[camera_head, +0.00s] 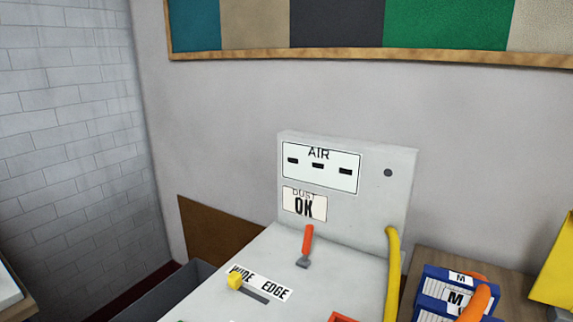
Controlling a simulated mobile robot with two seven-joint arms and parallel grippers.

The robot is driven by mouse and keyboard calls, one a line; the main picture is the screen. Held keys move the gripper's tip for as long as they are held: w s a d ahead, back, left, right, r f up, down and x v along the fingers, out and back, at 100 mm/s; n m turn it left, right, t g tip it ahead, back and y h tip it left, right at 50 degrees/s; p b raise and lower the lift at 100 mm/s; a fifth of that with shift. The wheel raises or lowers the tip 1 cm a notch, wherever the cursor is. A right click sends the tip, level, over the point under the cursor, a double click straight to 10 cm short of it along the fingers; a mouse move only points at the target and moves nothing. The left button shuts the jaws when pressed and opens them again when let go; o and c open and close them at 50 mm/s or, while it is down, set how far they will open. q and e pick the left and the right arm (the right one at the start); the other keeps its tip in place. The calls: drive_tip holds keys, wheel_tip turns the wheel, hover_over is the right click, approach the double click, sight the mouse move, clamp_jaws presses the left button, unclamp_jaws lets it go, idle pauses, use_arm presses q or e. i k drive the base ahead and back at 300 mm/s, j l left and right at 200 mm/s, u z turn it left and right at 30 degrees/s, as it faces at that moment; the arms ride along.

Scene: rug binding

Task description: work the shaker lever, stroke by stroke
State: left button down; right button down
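A grey machine (348,212) stands against the wall. A lever with an orange-red handle (308,241) stands nearly upright on its top, on a small grey foot. No label on this lever is readable, so I cannot confirm that it is the shaker lever. In front of it a yellow knob (235,281) sits at the left end of a dark slot, by a sign (261,283) reading WIDE EDGE. The upright panel carries an AIR display (320,167) with dashes and a DUST OK sign (304,204). Neither of my grippers is in view.
A yellow hose (393,272) runs down the machine's right side. Blue boxes (442,287) marked M, with orange parts, stand on a wooden surface (513,294) at right. A yellow object (555,268) is at the right edge. A dark bin (172,296) lies left of the machine.

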sight(309, 230)
drive_tip(key=k+u, duration=0.35)
drive_tip(key=k+j+u, duration=0.1)
drive_tip(key=u, duration=0.25)
drive_tip(key=k+j+u, duration=0.3)
drive_tip(key=i, duration=0.1)
